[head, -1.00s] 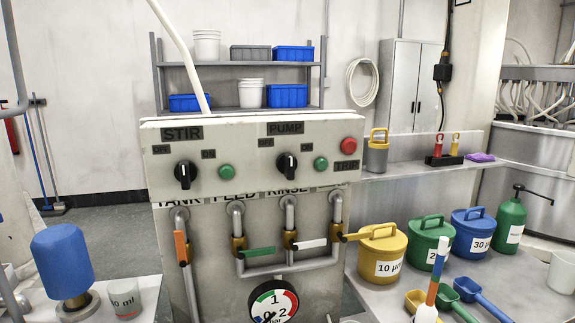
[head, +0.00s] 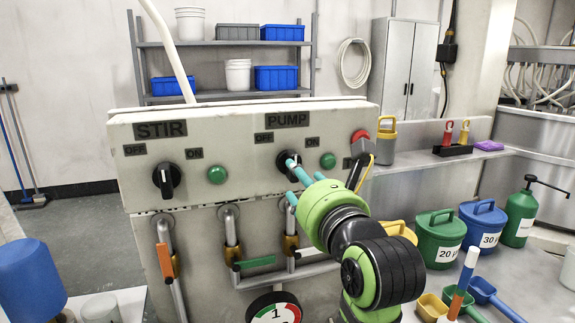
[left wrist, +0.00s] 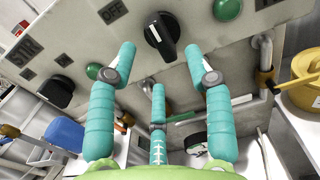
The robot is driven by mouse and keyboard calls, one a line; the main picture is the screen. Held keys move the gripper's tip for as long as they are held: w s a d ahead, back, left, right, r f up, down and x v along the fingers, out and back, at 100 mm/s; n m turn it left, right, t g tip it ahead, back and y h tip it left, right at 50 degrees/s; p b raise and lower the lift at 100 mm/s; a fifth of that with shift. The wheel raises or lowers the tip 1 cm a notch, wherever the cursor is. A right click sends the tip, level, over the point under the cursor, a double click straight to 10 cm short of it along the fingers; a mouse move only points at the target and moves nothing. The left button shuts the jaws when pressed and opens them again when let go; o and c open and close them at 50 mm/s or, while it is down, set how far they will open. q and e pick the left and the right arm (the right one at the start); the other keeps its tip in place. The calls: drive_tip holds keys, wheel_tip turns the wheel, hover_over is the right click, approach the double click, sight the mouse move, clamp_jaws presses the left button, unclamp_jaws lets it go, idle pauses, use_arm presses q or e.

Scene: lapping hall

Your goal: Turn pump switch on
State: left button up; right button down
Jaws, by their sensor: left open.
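The pump switch (head: 287,161) is a black rotary knob under the PUMP label on the pale control panel, between OFF and ON labels. In the left wrist view the pump switch (left wrist: 161,36) shows its white mark on the side toward OFF. My left gripper (head: 292,178), with teal fingers and a green body, is right in front of this knob. In the left wrist view its fingers (left wrist: 158,62) are spread, with two tips either side of the knob's lower part and the third below. I cannot tell whether they touch it. My right gripper is not in view.
The black stir switch (head: 167,180) and green buttons (head: 217,175) sit on the same panel. A red button (head: 361,136) right of the pump switch is partly covered. Pipes with coloured valve levers (head: 166,260) run below. Lidded pails, including a green one (head: 437,240), stand on the right bench.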

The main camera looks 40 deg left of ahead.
sight(290, 182)
use_arm(q)
drive_tip(key=p+x, duration=0.1)
drive_tip(key=x, duration=0.4)
drive_tip(key=shift+w+a+p, duration=0.15)
drive_tip(key=shift+a+p, duration=0.25)
drive_tip(key=shift+w+a, duration=0.2)
drive_tip(key=shift+a, duration=0.15)
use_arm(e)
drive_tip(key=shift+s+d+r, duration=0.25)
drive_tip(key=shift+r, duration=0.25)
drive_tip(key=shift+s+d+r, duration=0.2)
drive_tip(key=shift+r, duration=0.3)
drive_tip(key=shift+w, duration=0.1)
use_arm(q)
drive_tip(key=c, duration=0.9)
clamp_jaws()
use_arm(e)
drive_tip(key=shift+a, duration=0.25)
